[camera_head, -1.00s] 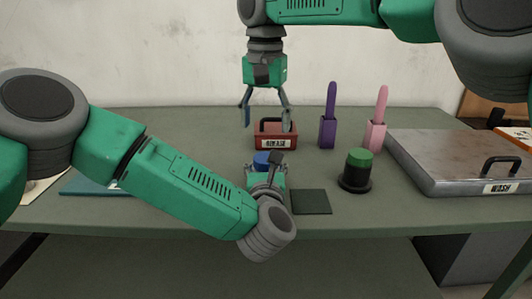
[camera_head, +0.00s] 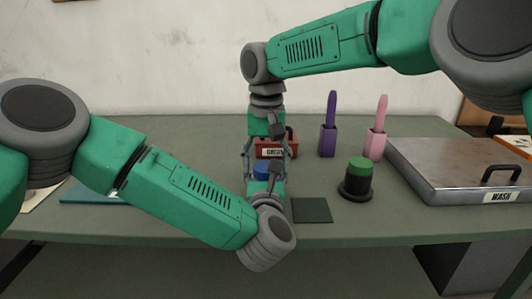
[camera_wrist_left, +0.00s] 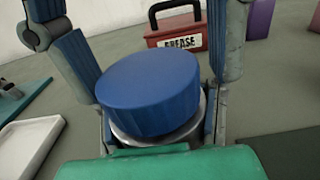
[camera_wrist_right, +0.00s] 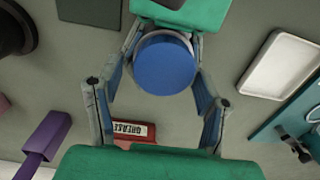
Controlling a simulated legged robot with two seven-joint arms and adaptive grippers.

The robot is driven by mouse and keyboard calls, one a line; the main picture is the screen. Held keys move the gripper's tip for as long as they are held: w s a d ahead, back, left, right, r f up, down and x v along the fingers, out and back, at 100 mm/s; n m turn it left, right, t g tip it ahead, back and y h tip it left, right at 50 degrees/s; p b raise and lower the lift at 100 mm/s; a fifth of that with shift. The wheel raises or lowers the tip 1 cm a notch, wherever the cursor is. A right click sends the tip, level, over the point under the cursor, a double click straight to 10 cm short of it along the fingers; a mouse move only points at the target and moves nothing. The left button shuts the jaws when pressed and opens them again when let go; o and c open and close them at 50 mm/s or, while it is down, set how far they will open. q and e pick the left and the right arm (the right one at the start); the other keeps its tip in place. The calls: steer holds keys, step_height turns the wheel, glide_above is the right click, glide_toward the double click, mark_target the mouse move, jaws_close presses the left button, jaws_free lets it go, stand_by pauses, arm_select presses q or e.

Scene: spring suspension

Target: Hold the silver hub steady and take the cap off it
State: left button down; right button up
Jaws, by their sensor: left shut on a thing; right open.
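The blue cap (camera_wrist_left: 150,92) sits on the silver hub (camera_wrist_left: 165,137), whose rim shows beneath it in the left wrist view. The cap also shows in the head view (camera_head: 262,170) and from above in the right wrist view (camera_wrist_right: 165,64). My left gripper (camera_head: 266,184) is shut on the hub, its fingers on either side, low on the table. My right gripper (camera_wrist_right: 160,86) points down above the cap, open, with one finger on each side and gaps between the fingers and the cap. The arms partly hide the hub in the head view.
A red GREASE box (camera_head: 278,152) stands just behind the hub. A green-topped black cylinder (camera_head: 357,180) and a dark square pad (camera_head: 312,210) are to the right. Purple (camera_head: 328,135) and pink (camera_head: 375,138) handled tools stand behind. A metal WASH tray (camera_head: 440,165) fills the right side.

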steer(key=c, duration=1.2)
steer(key=n, duration=0.6)
steer(key=shift+a, duration=0.15)
arm_select(q)
steer(key=shift+a+f, duration=0.1)
arm_select(e)
steer(key=shift+s+r, duration=0.1)
arm_select(q)
steer(key=shift+w, duration=0.1)
arm_select(e)
steer(key=shift+a+r, duration=0.1)
steer(key=shift+r, duration=0.15)
steer(key=shift+r, duration=0.45)
steer(key=shift+s+r, duration=0.1)
steer(key=shift+r, duration=0.3)
